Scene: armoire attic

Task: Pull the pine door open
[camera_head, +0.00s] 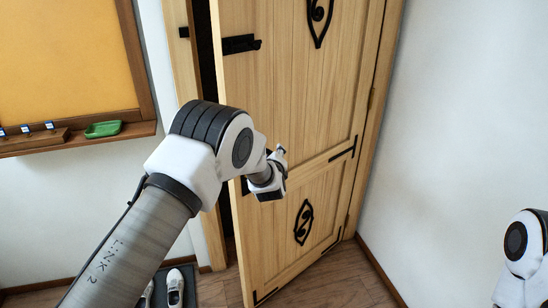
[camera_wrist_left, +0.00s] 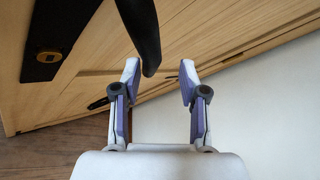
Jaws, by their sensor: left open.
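The pine door (camera_head: 290,100) stands ajar, with a dark gap between its left edge and the frame. It also fills the upper left of the left wrist view (camera_wrist_left: 205,35). My left gripper (camera_head: 279,152) is in front of the door near its left edge, at about mid-height. In the left wrist view my left gripper (camera_wrist_left: 159,75) is open, its two fingers apart. A black handle bar (camera_wrist_left: 141,30) comes down from the top, its end close to the gap between the fingertips; contact cannot be told. A black plate with a brass lock (camera_wrist_left: 48,55) is at left. My right gripper is out of view.
A white wall (camera_head: 465,130) stands close to the right of the door. An orange board (camera_head: 65,55) with a ledge holding a green tray (camera_head: 103,129) hangs at left. White shoes (camera_head: 175,287) are on a dark mat at lower left. Wooden floor (camera_head: 340,285) is clear before the door.

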